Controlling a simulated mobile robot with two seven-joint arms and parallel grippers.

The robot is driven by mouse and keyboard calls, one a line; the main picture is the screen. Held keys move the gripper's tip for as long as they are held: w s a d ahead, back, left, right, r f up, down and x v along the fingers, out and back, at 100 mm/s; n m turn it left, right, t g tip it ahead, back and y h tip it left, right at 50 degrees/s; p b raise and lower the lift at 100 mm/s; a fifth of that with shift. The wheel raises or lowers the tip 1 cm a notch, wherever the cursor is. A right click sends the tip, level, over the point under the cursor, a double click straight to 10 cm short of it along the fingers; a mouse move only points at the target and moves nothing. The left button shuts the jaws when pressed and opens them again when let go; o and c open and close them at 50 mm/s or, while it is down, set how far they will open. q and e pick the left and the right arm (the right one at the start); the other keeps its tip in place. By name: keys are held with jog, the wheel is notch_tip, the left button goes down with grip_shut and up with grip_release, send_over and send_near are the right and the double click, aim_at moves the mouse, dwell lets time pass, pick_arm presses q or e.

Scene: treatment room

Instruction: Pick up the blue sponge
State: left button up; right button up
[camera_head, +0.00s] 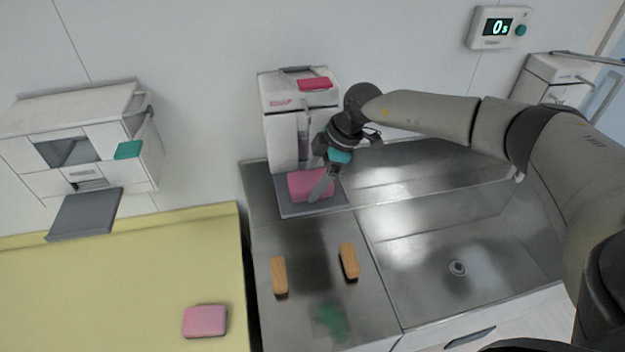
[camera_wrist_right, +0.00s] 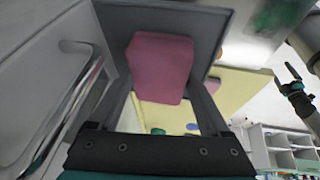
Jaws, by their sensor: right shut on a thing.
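My right gripper (camera_head: 322,186) is shut on a pink sponge (camera_head: 310,184) at the grey tray of the white dispenser; the pink sponge also fills the space between the fingers in the right wrist view (camera_wrist_right: 160,66). No blue sponge can be made out in the head view. In the right wrist view a small blue patch (camera_wrist_right: 193,127) shows on the yellow surface, too small to identify. What appears to be my left gripper (camera_wrist_right: 296,88) shows small and dark at the right of that view; its jaws cannot be made out.
The white dispenser (camera_head: 284,122) stands against the wall behind the steel counter. Two wooden brushes or blocks (camera_head: 279,275) and a green patch (camera_head: 332,320) lie on the steel. Another pink sponge (camera_head: 205,321) lies on the yellow counter (camera_head: 110,290), which is otherwise mostly clear. The sink (camera_head: 430,230) is empty.

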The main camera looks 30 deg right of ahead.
aim_at(313, 181)
jog(key=shift+s+r, duration=0.1)
jog(key=shift+r, duration=0.05)
notch_tip(313, 181, up, 6)
jog(key=shift+r+b, duration=0.2)
jog(key=shift+b, duration=0.55)
jog(key=s+a+b, duration=0.1)
jog(key=s, duration=0.5)
jog(key=s+a+b, duration=0.2)
jog(key=s, duration=0.4)
jog(key=s+a+b, duration=0.2)
jog(key=s, duration=0.5)
jog(key=shift+s, duration=0.1)
jog(key=shift+r, duration=0.1)
jog(key=o, duration=0.8)
jog(key=shift+c, duration=0.2)
jog(key=c, duration=0.6)
jog(key=shift+c, duration=0.3)
